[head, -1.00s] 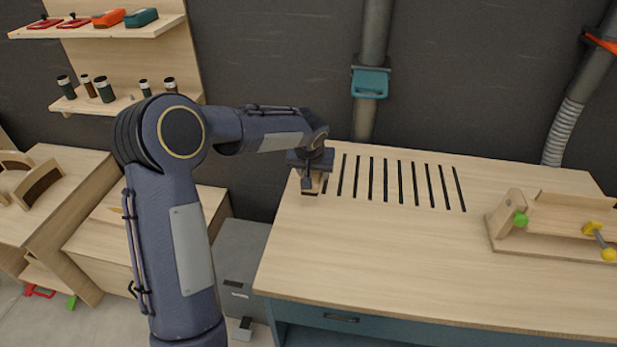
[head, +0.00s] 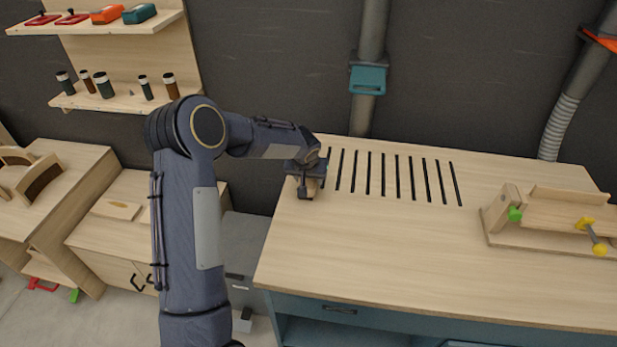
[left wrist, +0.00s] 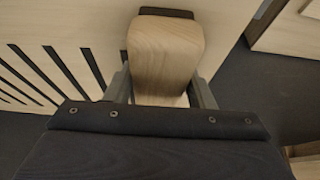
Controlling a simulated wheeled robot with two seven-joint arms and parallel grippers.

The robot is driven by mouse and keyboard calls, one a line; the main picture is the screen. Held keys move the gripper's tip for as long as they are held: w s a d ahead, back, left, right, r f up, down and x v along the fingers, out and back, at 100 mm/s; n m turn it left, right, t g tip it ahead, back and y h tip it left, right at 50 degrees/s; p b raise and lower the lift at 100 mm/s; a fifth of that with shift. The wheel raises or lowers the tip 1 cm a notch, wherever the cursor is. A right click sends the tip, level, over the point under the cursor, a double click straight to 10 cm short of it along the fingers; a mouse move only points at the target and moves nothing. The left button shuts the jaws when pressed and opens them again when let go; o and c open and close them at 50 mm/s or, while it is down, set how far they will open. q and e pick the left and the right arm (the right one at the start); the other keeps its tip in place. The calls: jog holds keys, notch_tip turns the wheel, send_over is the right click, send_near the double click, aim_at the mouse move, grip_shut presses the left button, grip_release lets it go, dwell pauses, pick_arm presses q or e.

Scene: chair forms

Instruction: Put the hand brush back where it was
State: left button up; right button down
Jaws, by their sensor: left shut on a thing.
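The hand brush (left wrist: 165,55) is a pale wooden block with a dark strip at its far end in the left wrist view. It lies between the two fingers of my left gripper (left wrist: 160,90), which is shut on it. In the head view the left gripper (head: 305,185) is at the left back of the slotted workbench (head: 400,250), beside the row of dark slots. The brush shows there only as a small piece under the gripper, mostly hidden. I cannot tell whether it touches the bench top. My right gripper is not in view.
A wooden jig (head: 545,220) with green and yellow knobs stands at the bench's right. Shelves (head: 115,97) with jars and boxes hang at the upper left. A lower cabinet (head: 120,205) stands at left. The middle and front of the bench top are clear.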

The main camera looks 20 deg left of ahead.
pick_arm(q)
jog(key=o, duration=0.9)
jog(key=shift+o, duration=0.2)
jog(key=shift+r+p, duration=0.3)
jog(key=b+v, duration=0.1)
jog(key=v, duration=1)
jog(key=shift+s+r+b, duration=0.1)
jog(key=shift+s+b, duration=0.1)
jog(key=shift+b, duration=0.2)
jog(key=s+d+r+h, duration=0.1)
jog(key=s+r, duration=0.2)
jog(key=s, duration=0.5)
jog(key=s+r+h, duration=0.1)
jog(key=s+r, duration=0.3)
jog(key=s, duration=0.5)
jog(key=s+d+f+h, duration=0.1)
jog(key=s+d, duration=0.2)
jog(key=s, duration=0.5)
jog(key=s+d+f+m+t+h, duration=0.1)
jog(key=s+d, duration=0.3)
jog(key=s, duration=0.4)
jog(key=shift+f+h, duration=0.5)
jog(key=shift+f, duration=0.15)
